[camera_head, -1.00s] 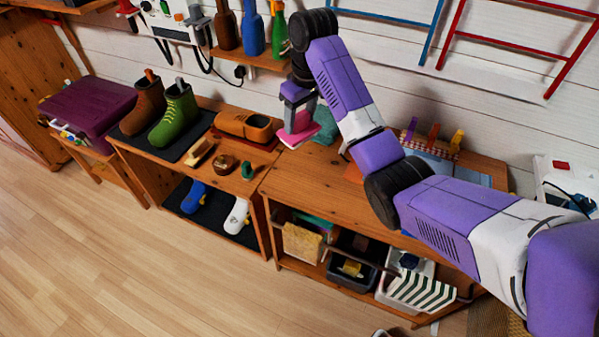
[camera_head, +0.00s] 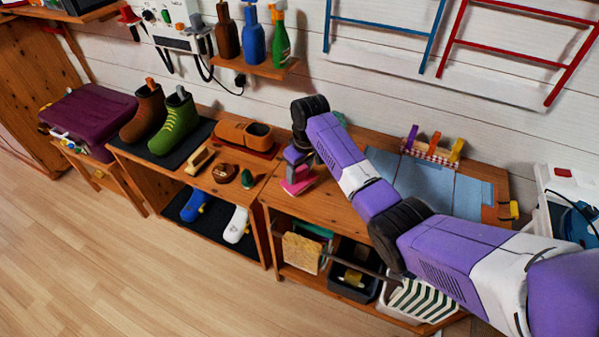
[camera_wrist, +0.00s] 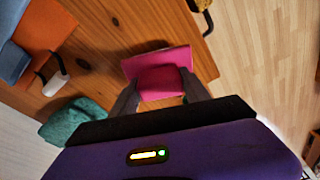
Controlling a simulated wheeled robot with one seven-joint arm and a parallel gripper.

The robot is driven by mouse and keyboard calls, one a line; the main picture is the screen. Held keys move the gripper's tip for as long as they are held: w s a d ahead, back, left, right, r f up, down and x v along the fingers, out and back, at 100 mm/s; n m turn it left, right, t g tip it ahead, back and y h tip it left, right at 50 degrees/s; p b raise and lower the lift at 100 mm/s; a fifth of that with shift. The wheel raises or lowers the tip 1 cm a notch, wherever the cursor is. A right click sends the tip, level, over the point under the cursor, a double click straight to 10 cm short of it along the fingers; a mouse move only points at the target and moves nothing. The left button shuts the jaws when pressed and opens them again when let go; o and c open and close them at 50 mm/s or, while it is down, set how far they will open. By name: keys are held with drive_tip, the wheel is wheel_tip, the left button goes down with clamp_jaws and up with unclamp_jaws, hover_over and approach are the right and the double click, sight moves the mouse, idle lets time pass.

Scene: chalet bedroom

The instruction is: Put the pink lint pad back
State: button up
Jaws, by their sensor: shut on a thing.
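The pink lint pad (camera_head: 300,181) is at the left end of the right-hand wooden bench, low over its top. In the wrist view the pad (camera_wrist: 160,63) shows a flat pink plate with a raised pink block. My gripper (camera_wrist: 162,95) is shut on the raised block, with one dark finger on each side. In the head view my gripper (camera_head: 297,166) is above the pad and partly hidden by my arm. I cannot tell whether the pad touches the bench top.
A teal cloth (camera_wrist: 72,122) lies near the pad. A blue mat (camera_head: 440,185) covers the right bench's far part. Bare wood (camera_head: 335,196) lies beside the pad.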

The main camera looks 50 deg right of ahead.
sight(303, 182)
drive_tip(key=shift+f, duration=0.35)
drive_tip(key=shift+f, duration=0.1)
drive_tip(key=o, duration=1.3)
drive_tip(key=r, duration=0.4)
drive_tip(key=s+r, duration=0.1)
drive_tip(key=r, duration=0.3)
drive_tip(key=s+r+b, duration=0.1)
drive_tip(key=r, duration=0.3)
drive_tip(key=shift+w, duration=0.1)
